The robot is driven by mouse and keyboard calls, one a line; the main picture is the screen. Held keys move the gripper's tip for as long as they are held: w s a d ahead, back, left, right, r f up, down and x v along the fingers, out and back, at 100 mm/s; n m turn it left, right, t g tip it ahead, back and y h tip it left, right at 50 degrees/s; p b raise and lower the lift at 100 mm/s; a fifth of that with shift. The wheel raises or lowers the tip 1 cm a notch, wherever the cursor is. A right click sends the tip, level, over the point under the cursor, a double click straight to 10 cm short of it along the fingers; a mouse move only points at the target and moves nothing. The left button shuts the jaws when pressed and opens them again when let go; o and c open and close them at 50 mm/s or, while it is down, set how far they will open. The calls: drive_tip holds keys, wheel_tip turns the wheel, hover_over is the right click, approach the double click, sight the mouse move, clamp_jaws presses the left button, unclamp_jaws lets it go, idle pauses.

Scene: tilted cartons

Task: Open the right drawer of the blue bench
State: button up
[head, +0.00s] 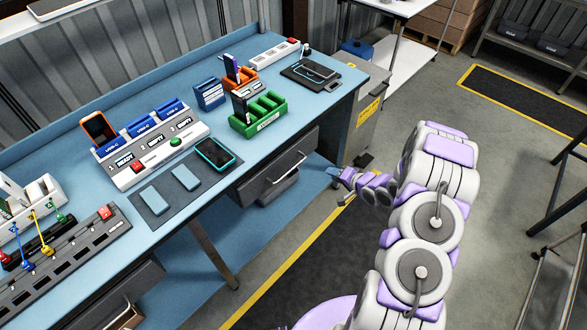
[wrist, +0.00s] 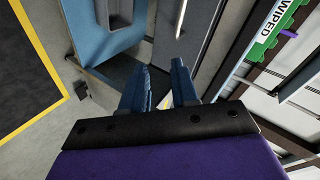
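The blue bench (head: 215,185) runs diagonally across the left of the head view. Its right drawer (head: 262,187) has a dark grey front under the bench edge and looks closed. The drawer's bar handle (head: 287,169) sticks out from that front. A thin bar that looks like this handle shows at the top of the wrist view (wrist: 181,18). My gripper (head: 341,175) is to the right of the drawer, apart from the handle. In the wrist view its two blue fingers (wrist: 164,82) are spread, with nothing between them.
A grey cabinet (head: 365,128) stands beyond the bench's right end, near my gripper. A green rack (head: 258,117), a phone (head: 214,152) and a charging dock (head: 150,150) sit on the bench top. The floor before the drawer is clear, with a yellow-edged dark mat (head: 320,255).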

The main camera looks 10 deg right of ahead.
sight(290, 171)
drive_tip(key=s+a+f+m+t+y, duration=0.2)
drive_tip(key=s+a+f+m+y, duration=0.1)
drive_tip(key=s+a+y, duration=0.1)
drive_tip(key=b+x, duration=0.1)
drive_tip(key=x, duration=0.5)
drive_tip(key=b+x, duration=0.1)
drive_tip(key=x, duration=0.5)
drive_tip(key=b+x, duration=0.1)
drive_tip(key=x, duration=0.4)
drive_tip(key=shift+w+a+r, duration=0.2)
drive_tip(key=shift+w+a, duration=0.05)
drive_tip(key=shift+a, duration=0.15)
drive_tip(key=shift+d, duration=0.35)
drive_tip(key=shift+c, duration=1.2)
clamp_jaws()
